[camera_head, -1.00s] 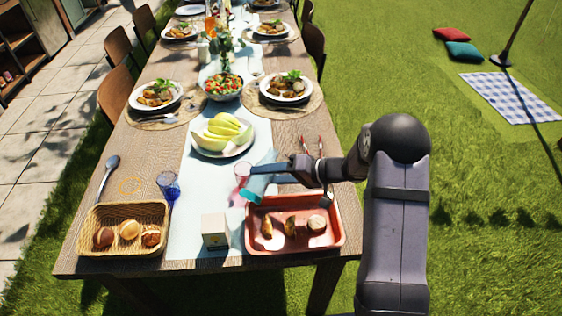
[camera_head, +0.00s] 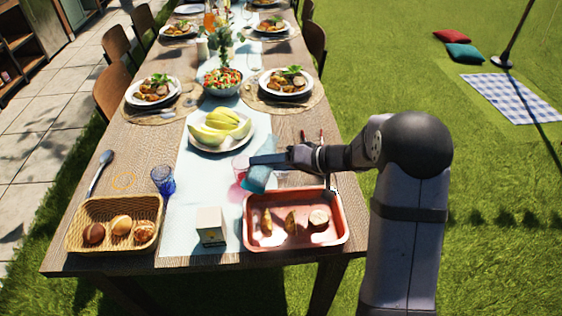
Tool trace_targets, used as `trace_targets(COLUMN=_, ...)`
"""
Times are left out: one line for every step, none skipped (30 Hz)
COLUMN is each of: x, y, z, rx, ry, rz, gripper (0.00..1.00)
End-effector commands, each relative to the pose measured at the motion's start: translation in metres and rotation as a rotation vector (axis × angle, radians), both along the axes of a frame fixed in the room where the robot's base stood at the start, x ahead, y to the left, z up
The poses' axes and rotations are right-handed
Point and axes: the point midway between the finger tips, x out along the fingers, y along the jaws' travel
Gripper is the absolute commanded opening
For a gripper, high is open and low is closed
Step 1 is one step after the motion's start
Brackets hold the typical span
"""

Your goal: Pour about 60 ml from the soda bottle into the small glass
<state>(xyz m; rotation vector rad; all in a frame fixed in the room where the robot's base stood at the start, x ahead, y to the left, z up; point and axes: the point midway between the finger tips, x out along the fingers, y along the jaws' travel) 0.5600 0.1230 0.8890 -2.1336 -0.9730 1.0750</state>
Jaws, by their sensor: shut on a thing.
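My gripper (camera_head: 272,162) is shut on a teal-blue bottle-like object (camera_head: 259,178), which I take for the soda bottle. It is held tilted above the table, just beyond the red tray, with its lower end toward the lower left. A small pink-tinted clear glass (camera_head: 240,166) stands on the pale runner just left of the bottle, partly hidden by it. I cannot tell whether liquid is flowing or how full the glass is. A blue glass (camera_head: 163,181) stands further left, near the basket.
A red tray (camera_head: 346,225) with several food pieces lies in front of my gripper. A wicker basket (camera_head: 80,211) with rolls, a small carton (camera_head: 210,226) and a fruit plate (camera_head: 203,146) stand nearby. Red-handled tongs lie behind my arm. The runner between the basket and the glass is mostly clear.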

Motion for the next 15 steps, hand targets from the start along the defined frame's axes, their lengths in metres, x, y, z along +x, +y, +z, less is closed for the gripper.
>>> trace_targets(x=0.0015, y=-0.0002, z=-0.003, rx=-0.011, ry=-0.022, rz=0.0, gripper=0.13)
trace_targets(x=0.0021, y=-0.0005, z=-0.0024, rx=-0.018, ry=-0.032, rz=0.0, gripper=0.13)
trace_targets(x=0.0027, y=-0.0009, z=-0.0018, rx=-0.028, ry=-0.044, rz=0.0, gripper=0.13)
trace_targets(x=0.003, y=-0.0011, z=-0.0012, rx=-0.035, ry=-0.055, rz=0.0, gripper=0.13)
trace_targets(x=0.0032, y=-0.0012, z=-0.0007, rx=-0.042, ry=-0.065, rz=0.0, gripper=0.13)
trace_targets(x=0.0034, y=-0.0012, z=-0.0006, rx=-0.05, ry=-0.075, rz=0.0, gripper=0.13)
trace_targets(x=0.0035, y=-0.0014, z=-0.0001, rx=-0.057, ry=-0.085, rz=0.001, gripper=0.13)
trace_targets(x=0.0037, y=-0.0015, z=0.0001, rx=-0.063, ry=-0.093, rz=0.001, gripper=0.13)
trace_targets(x=0.0039, y=-0.0017, z=0.0005, rx=-0.072, ry=-0.106, rz=0.001, gripper=0.13)
trace_targets(x=0.004, y=-0.0018, z=0.0011, rx=-0.079, ry=-0.115, rz=0.001, gripper=0.13)
trace_targets(x=0.0042, y=-0.0018, z=0.0012, rx=-0.085, ry=-0.123, rz=0.001, gripper=0.13)
trace_targets(x=0.0046, y=-0.0019, z=0.002, rx=-0.093, ry=-0.136, rz=0.002, gripper=0.13)
trace_targets(x=0.0049, y=-0.002, z=0.0024, rx=-0.099, ry=-0.144, rz=0.002, gripper=0.13)
trace_targets(x=0.0052, y=-0.0022, z=0.0026, rx=-0.105, ry=-0.152, rz=0.002, gripper=0.13)
trace_targets(x=0.0056, y=-0.0024, z=0.0034, rx=-0.114, ry=-0.164, rz=0.001, gripper=0.13)
